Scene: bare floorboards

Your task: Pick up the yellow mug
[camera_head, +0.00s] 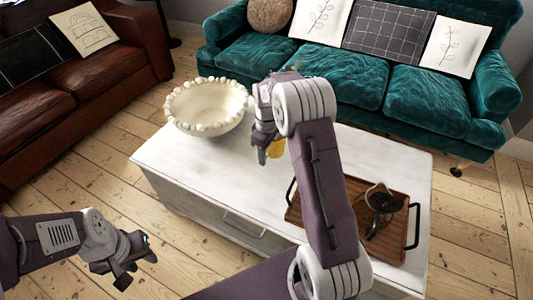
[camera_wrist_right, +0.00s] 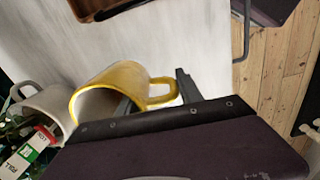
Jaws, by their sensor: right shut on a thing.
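The yellow mug (camera_head: 276,149) is mostly hidden behind my right gripper (camera_head: 265,152) in the head view, above the white coffee table. In the right wrist view the yellow mug (camera_wrist_right: 105,78) lies tilted, its handle to the right. My right gripper (camera_wrist_right: 156,98) is shut on it, with one finger at the mug's opening and the other beyond the handle. My left gripper (camera_head: 136,270) is empty over the floor at the lower left, its fingers apart.
The white table (camera_head: 170,165) holds a beaded white bowl (camera_head: 207,107) and a brown tray (camera_head: 297,215) with dark items. A greyish mug (camera_wrist_right: 48,104) is beside the yellow mug. A teal sofa (camera_head: 335,75) stands behind, and a brown sofa (camera_head: 100,77) at left.

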